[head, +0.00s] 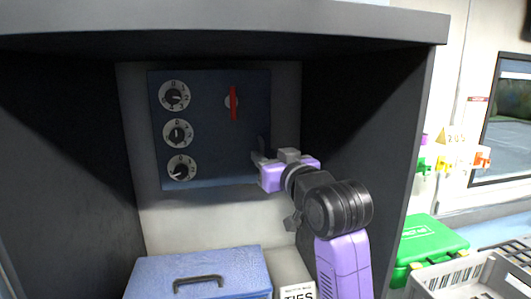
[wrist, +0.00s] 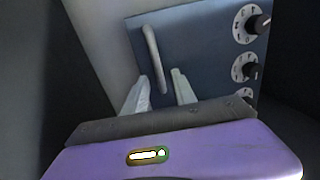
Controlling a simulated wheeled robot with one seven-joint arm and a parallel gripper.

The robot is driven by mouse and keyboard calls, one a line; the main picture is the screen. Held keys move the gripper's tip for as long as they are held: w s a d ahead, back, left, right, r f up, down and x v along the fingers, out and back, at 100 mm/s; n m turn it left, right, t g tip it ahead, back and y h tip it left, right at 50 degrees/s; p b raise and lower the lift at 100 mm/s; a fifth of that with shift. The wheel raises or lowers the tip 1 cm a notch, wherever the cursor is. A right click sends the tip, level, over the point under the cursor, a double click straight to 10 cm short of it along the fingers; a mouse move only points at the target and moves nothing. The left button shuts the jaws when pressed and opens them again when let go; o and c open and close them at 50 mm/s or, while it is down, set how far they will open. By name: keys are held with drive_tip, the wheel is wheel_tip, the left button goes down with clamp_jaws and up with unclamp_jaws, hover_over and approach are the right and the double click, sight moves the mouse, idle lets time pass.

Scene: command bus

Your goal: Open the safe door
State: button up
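The safe door (head: 205,140) is a blue panel set in a dark recess and looks shut. A red lever (head: 233,103) stands upright at its upper right. Several round dials, one of them at the top left (head: 174,96), run down its left side. The door handle (wrist: 152,55) is a grey bar, seen toward the left of the door in the wrist view. My gripper (head: 257,160) is at the door's lower right in the head view. In the wrist view my gripper (wrist: 160,78) is open, its pale fingers either side of the handle's near end; contact is unclear.
Dark side walls (head: 365,130) and a top panel enclose the safe closely. A blue box with a handle (head: 225,265) and a box marked TIES (head: 297,291) sit below. A green case (head: 432,240) and a grey crate (head: 462,280) stand at right.

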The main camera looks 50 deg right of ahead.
drive_tip(key=shift+x, duration=0.8)
clamp_jaws()
idle(0.9)
